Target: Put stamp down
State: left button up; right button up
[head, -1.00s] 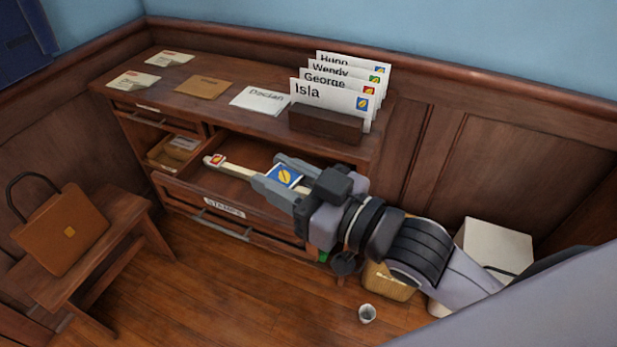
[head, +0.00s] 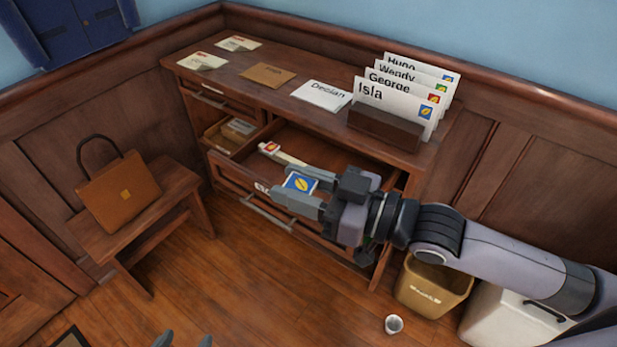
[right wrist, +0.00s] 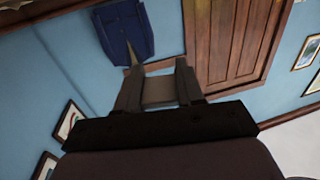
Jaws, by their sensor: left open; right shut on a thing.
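My right gripper (head: 285,186) is shut on a blue stamp (head: 300,184) with a yellow emblem. It holds the stamp over the front of the open stamps drawer (head: 318,150); I cannot tell the height. In the right wrist view, a plain grey-brown face, likely the stamp's back (right wrist: 158,91), shows between the fingers. The drawer's label is mostly covered. My left gripper (head: 183,341) is open at the bottom edge, with only its fingertips showing.
Several named envelopes (head: 392,97) stand in a rack on the desk. A Declan envelope (head: 322,95), a brown envelope (head: 268,75) and papers lie on top. A bench (head: 150,208) with a brown bag is left. A bin (head: 432,285) and cup (head: 394,324) are right.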

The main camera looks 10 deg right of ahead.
jog(key=shift+w+a+f+n+g+y, duration=0.2)
jog(key=shift+a+f+n+g+y, duration=0.1)
jog(key=shift+a+f+n+g, duration=0.15)
jog(key=shift+g, duration=0.25)
jog(key=shift+s+d+r+n, duration=0.1)
jog(key=shift+d+n, duration=0.05)
jog(key=shift+n, duration=0.2)
